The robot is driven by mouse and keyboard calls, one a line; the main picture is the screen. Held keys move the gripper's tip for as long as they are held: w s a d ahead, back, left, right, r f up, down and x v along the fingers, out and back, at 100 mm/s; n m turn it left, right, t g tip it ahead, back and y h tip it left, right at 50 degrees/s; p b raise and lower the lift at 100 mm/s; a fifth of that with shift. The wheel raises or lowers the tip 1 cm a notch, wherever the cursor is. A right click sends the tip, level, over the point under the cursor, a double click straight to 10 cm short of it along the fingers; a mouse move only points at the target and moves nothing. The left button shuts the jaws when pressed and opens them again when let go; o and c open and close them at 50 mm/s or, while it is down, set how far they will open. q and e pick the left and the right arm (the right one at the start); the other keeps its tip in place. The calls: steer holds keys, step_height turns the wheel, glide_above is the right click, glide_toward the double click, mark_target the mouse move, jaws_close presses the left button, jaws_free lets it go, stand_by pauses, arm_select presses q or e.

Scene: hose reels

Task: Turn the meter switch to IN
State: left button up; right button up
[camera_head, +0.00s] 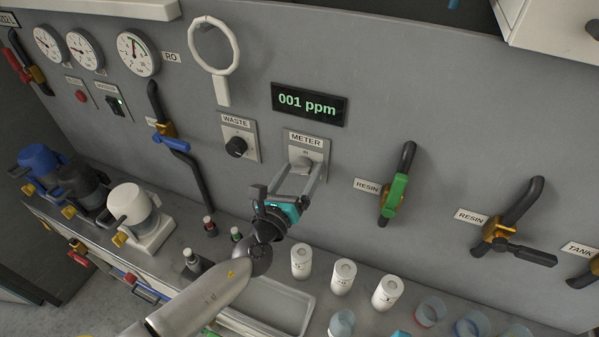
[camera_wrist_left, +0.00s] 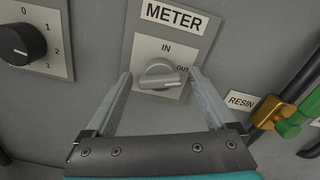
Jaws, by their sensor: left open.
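The METER switch is a light grey round knob (camera_wrist_left: 160,74) on a plate (camera_head: 306,144) on the grey wall, below the display. In the left wrist view, the plate reads IN above the knob and OUT at its upper right. The knob's raised grip lies roughly sideways, its right end tilted slightly up towards OUT. My left gripper (camera_wrist_left: 160,85) is open, its two fingers on either side of the knob with gaps showing. In the head view the left gripper (camera_head: 297,180) reaches the plate and partly hides the knob. My right gripper is not in view.
A black display (camera_head: 309,104) reads 001 ppm. The black WASTE knob (camera_head: 236,147) is left of the METER plate. A green-handled RESIN valve (camera_head: 396,190) is to the right. White canisters (camera_head: 344,277) stand on the counter below, near a grey tray (camera_head: 280,302).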

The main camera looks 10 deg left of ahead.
arm_select(q)
steer(key=c, duration=1.4)
steer(key=shift+o, duration=0.2)
steer(key=n+b, duration=0.2)
steer(key=n, duration=0.1)
steer(key=shift+f, duration=0.1)
steer(key=n+b, duration=0.1)
steer(key=n, duration=0.2)
steer(key=shift+n, duration=0.3)
steer(key=n+b, duration=0.1)
steer(key=n, duration=0.2)
steer(key=shift+n, duration=2.1)
